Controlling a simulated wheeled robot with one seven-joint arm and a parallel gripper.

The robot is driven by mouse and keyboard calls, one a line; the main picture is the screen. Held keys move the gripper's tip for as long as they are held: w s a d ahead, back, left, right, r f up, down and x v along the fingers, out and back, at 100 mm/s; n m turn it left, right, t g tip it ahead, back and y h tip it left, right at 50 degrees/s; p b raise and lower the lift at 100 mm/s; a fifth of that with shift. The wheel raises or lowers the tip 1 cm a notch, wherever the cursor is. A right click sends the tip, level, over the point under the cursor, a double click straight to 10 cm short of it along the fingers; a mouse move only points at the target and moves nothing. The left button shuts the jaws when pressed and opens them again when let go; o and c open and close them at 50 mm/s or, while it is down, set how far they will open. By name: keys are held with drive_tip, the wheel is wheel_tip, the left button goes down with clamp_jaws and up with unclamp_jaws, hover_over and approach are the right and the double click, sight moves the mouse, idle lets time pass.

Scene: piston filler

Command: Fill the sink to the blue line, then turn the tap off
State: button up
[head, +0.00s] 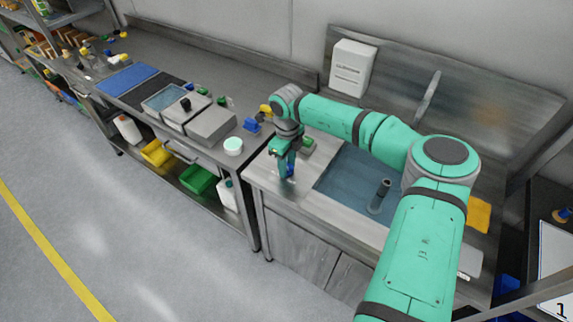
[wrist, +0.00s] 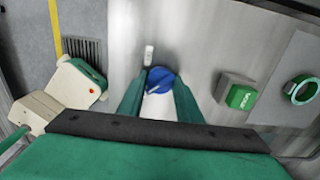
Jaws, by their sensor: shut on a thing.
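My gripper (head: 285,163) points down at the counter left of the sink (head: 345,172). In the wrist view its two fingers (wrist: 158,96) are closed around a round blue knob (wrist: 161,78) with a white pointer mark. The knob shows as a small blue patch in the head view (head: 291,171). The sink basin looks blue-grey inside, and a grey upright pipe (head: 380,195) stands in it. I cannot make out the blue line or tell the water level. A grey curved spout (head: 428,95) rises behind the sink.
A white dispenser (head: 352,68) hangs on the back wall. A bench with trays (head: 212,126) stands left. A yellow cloth (head: 479,214) lies right of the sink.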

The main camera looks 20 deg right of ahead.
idle(0.3)
drive_tip(key=o, duration=1)
drive_tip(key=shift+s, duration=0.1)
drive_tip(key=shift+o, duration=0.2)
wheel_tip(320, 180, up, 11)
drive_tip(key=shift+f, duration=0.15)
